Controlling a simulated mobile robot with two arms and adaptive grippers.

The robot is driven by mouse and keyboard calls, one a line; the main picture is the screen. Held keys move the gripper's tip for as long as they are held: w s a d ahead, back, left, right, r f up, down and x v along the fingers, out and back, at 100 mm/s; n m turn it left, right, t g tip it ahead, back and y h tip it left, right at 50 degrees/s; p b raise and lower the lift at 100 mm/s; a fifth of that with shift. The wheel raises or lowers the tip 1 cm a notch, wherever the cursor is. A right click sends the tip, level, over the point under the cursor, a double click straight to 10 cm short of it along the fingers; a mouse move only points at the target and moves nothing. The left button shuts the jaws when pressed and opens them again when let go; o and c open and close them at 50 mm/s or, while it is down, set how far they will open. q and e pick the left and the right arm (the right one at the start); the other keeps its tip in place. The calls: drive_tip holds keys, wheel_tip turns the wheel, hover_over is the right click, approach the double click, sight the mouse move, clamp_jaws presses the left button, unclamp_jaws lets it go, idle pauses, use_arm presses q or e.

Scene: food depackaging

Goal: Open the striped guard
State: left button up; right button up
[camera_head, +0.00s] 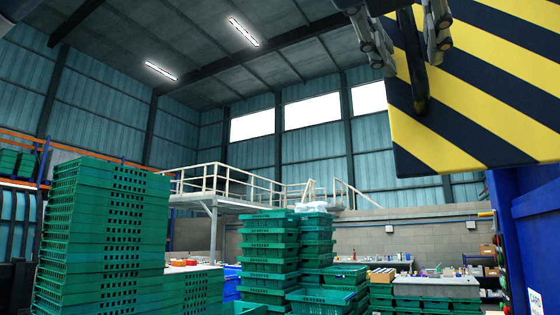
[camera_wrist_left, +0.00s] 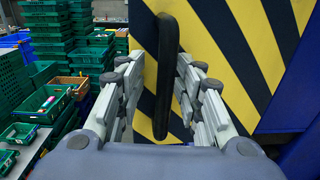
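The striped guard (camera_head: 480,80) is a yellow and black diagonal-striped panel at the upper right of the head view. It also fills the upper right of the left wrist view (camera_wrist_left: 240,50). A black bar handle (camera_head: 413,75) stands upright on its face, and the same handle (camera_wrist_left: 165,70) shows in the left wrist view. My left gripper (camera_head: 411,48) is at the handle, with one finger on each side. In the left wrist view the left gripper (camera_wrist_left: 160,95) is open, with visible gaps between the fingers and the handle. My right gripper is not in view.
Blue machine walls (camera_head: 515,235) stand below and beside the guard. Tall stacks of green crates (camera_head: 100,235) are at the left, with more green crates (camera_head: 268,250) at the centre. A wrist-view crate (camera_wrist_left: 45,103) holds small items. A railed platform (camera_head: 240,185) is behind.

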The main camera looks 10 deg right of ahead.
use_arm(q)
drive_tip(key=shift+s+a, duration=0.1)
drive_tip(key=shift+s, duration=0.2)
drive_tip(key=v, duration=1.1)
drive_tip(key=shift+a, duration=0.25)
